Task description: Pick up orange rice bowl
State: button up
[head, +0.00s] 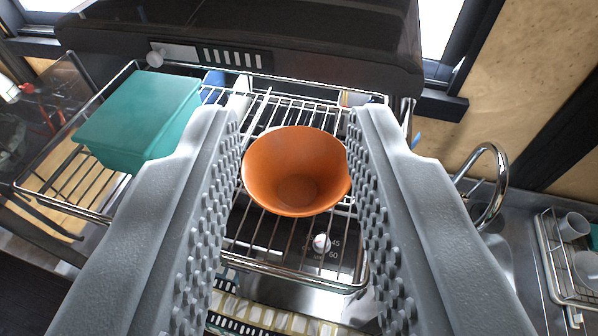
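The orange rice bowl (296,172) is in the middle of the head view, its open side towards me. It appears to rest on or just above a wire rack, though the contact is hidden. My gripper (291,122) is open, with its two grey studded fingers on either side of the bowl. The bowl's right rim is close to the right finger and its left rim is close to the left finger. I cannot tell whether either finger touches it.
The metal wire rack (262,266) spreads under the bowl. A teal box (138,118) stands on its left part. A dark appliance (240,40) stands behind. A curved metal faucet (497,185) and a small dish rack (556,262) with cups are at the right.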

aim_at(297, 171)
jog(key=z, duration=1.2)
jog(key=k, duration=1.65)
jog(key=u, duration=0.75)
jog(key=i, duration=1)
jog(key=z, duration=0.05)
